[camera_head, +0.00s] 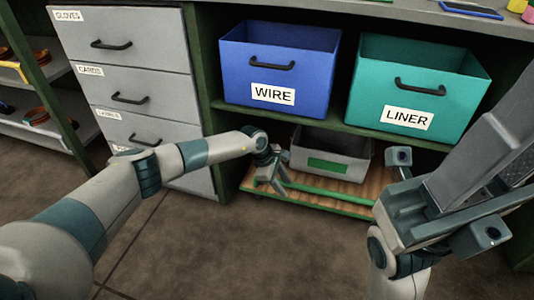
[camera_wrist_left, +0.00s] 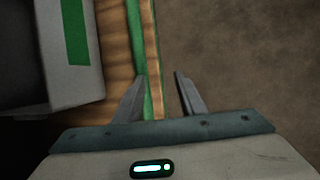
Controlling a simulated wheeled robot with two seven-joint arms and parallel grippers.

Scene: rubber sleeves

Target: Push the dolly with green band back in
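The dolly is a low wooden platform (camera_head: 262,183) with a green band (camera_head: 330,193) along its front edge. It stands on the floor under the shelf and juts out in front of it. My left gripper (camera_head: 273,187) is at the dolly's left front, pointing down. In the left wrist view its fingers (camera_wrist_left: 160,82) are apart, with the green band (camera_wrist_left: 133,30) and wooden edge running between them; contact cannot be told. My right gripper (camera_head: 430,215) is raised close to the head camera at the right; its finger opening is unclear.
A grey bin (camera_head: 350,148) with a green label sits on the dolly. Above are a blue WIRE bin (camera_head: 280,60) and a teal LINER bin (camera_head: 420,75) on the shelf (camera_head: 225,106). A drawer cabinet (camera_head: 180,90) stands left of the dolly. The floor in front (camera_head: 240,250) is clear.

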